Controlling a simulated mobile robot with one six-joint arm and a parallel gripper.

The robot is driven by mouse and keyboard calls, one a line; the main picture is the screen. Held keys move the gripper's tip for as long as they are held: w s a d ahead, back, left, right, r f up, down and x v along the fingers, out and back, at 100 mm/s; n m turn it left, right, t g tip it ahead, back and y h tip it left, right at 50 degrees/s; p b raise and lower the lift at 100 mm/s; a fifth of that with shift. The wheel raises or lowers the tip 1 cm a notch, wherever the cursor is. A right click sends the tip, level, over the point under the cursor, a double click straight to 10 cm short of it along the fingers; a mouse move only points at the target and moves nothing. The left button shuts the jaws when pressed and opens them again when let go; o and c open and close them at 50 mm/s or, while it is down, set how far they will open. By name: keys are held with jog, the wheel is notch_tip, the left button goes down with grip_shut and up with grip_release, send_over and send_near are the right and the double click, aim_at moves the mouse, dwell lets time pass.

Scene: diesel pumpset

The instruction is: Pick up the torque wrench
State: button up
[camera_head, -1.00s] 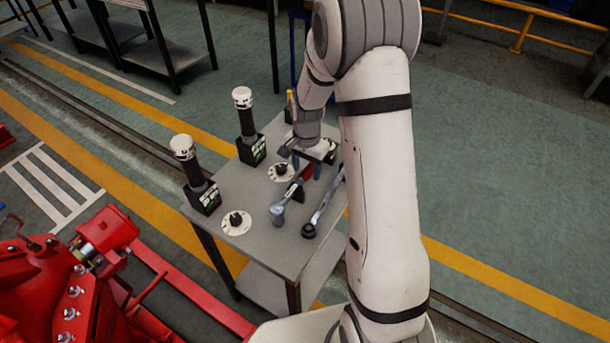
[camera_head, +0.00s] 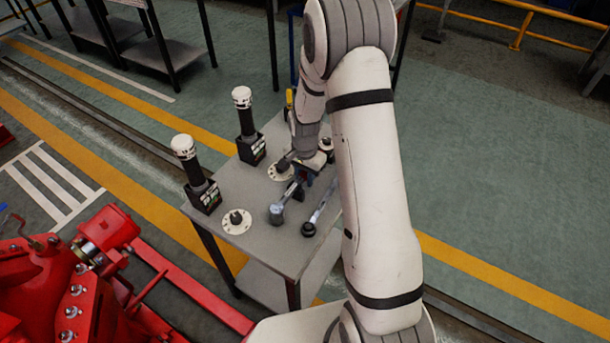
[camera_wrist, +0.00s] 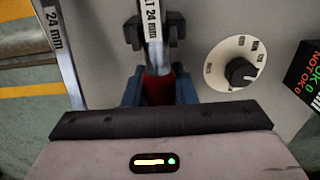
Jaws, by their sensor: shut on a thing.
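A wrench with a red handle and silver shaft (camera_head: 287,197) lies over the grey table. In the wrist view, its shaft (camera_wrist: 153,25) carries a label reading "24 mm". My gripper (camera_wrist: 158,92) has its blue fingers shut on the red handle. In the head view, my gripper (camera_head: 308,174) is low over the table, partly hidden by my arm. A second long silver wrench (camera_head: 323,208), also labelled "24 mm" in the wrist view (camera_wrist: 62,50), lies to the right, apart from the fingers. I cannot tell whether the held wrench touches the table.
The grey table (camera_head: 262,240) also holds two white dials (camera_head: 236,228) (camera_wrist: 225,60) and two black boxes with white-capped cylinders (camera_head: 190,160) (camera_head: 244,115). A red machine (camera_head: 60,280) stands at the lower left. Open floor (camera_head: 500,170) lies to the right.

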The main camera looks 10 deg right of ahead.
grip_shut()
jog(key=shift+r, duration=0.1)
notch_tip(320, 180, up, 10)
jog(key=shift+f+b, duration=0.1)
jog(key=shift+b, duration=0.4)
grip_release()
grip_shut()
